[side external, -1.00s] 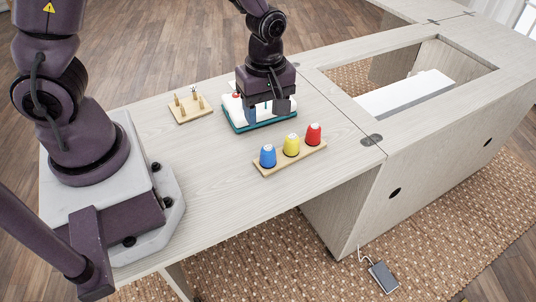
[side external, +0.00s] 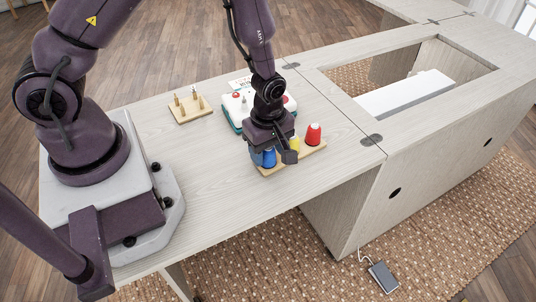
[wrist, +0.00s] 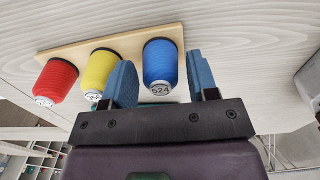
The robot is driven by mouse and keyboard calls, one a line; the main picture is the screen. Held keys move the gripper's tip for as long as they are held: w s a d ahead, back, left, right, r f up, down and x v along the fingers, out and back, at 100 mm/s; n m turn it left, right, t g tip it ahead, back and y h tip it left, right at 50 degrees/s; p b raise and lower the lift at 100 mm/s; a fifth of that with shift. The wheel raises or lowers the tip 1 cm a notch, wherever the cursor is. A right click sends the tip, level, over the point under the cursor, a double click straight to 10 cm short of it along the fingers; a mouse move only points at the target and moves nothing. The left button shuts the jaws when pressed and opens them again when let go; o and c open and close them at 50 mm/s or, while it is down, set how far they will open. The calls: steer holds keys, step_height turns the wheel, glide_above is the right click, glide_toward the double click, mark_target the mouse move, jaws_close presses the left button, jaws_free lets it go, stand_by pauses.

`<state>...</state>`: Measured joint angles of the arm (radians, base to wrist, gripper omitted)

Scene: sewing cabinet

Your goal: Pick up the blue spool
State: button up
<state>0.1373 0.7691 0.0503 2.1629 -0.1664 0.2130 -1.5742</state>
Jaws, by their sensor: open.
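The blue spool (wrist: 160,64) stands at one end of a wooden spool board (wrist: 116,42), beside a yellow spool (wrist: 100,71) and a red spool (wrist: 56,80). In the side external view the blue spool (side external: 269,159) is partly hidden behind my gripper (side external: 272,156). In the wrist view my gripper (wrist: 160,80) is open, with one blue finger on each side of the blue spool. The left finger is between the blue and yellow spools and covers part of the yellow one. I cannot tell whether either finger touches a spool.
A white and teal box (side external: 233,116) sits behind my gripper. A small board with wooden pegs (side external: 190,108) is to its left. The cabinet top (side external: 215,175) is clear toward my base. A rectangular opening (side external: 405,80) holds a white block.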

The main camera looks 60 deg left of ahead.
steer(key=shift+f, duration=0.9)
steer(key=shift+c, duration=0.3)
steer(key=c, duration=0.6)
steer(key=shift+c, duration=0.2)
steer(key=shift+r, duration=0.2)
